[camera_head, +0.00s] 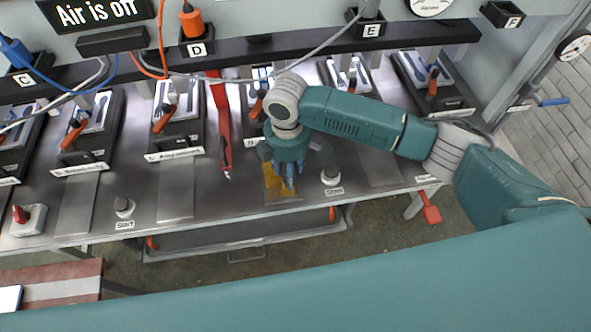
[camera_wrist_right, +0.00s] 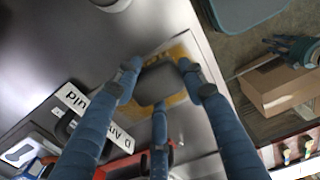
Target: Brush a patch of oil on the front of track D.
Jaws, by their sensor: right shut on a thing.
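My right gripper (camera_head: 287,180) points down at the front of a metal track on the bench. In the right wrist view its three blue fingers (camera_wrist_right: 157,88) are closed around a dark grey block-like thing (camera_wrist_right: 157,82), which I take to be the brush. A yellow-brown oil patch (camera_head: 275,186) lies on the track front; it also shows around the block in the wrist view (camera_wrist_right: 180,52). The block hides the middle of the patch, and I cannot tell whether it touches.
Dark fixtures with orange-handled clamps (camera_head: 163,118) line the bench back. Round knobs (camera_head: 123,207) and (camera_head: 330,176) sit on the front edge. A sign (camera_head: 95,10) reads "Air is off". A cardboard box (camera_wrist_right: 280,88) lies below.

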